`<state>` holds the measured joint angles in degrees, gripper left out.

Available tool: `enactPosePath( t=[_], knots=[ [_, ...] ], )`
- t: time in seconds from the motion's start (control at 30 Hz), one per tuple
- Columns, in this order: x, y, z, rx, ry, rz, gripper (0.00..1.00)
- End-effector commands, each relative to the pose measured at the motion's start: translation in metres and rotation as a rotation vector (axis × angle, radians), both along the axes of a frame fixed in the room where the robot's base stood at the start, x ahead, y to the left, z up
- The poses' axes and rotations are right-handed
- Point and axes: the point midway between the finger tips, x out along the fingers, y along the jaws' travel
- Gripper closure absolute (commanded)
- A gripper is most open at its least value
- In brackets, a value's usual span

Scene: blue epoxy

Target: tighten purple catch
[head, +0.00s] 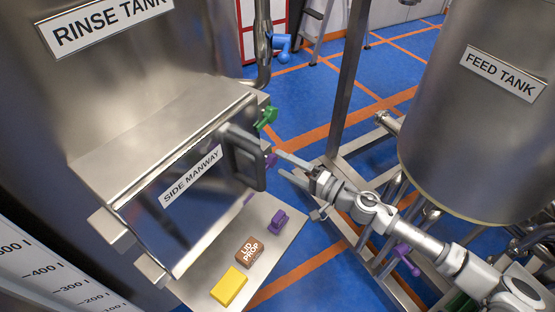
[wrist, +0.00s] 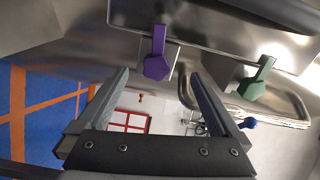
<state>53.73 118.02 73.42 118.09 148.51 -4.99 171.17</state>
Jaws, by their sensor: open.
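In the wrist view the purple catch (wrist: 157,62) shows clearly at top centre, a lever with a wide hexagonal end, on the metal frame. My gripper (head: 281,163) is just right of the catch in the head view. In the wrist view my gripper (wrist: 160,75) is open, with the catch's wide end in line with the gap between its fingers. I cannot tell whether they touch it.
A green catch (head: 266,117) sits farther along the same edge. Below, a shelf (head: 270,245) holds a purple block (head: 280,221), a brown lid prop (head: 249,250) and a yellow block (head: 229,287). The feed tank (head: 480,130) stands right, above pipes.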

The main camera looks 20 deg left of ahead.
Motion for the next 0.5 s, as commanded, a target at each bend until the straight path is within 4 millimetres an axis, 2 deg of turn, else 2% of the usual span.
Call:
enactPosePath(
  t=[0.17,0.5],
  knots=[
    [-0.0004,0.0003,-0.0007,-0.028,-0.096,0.000,0.00],
    [0.0004,0.0037,-0.0004,-0.029,-0.097,0.001,0.00]
  ],
)
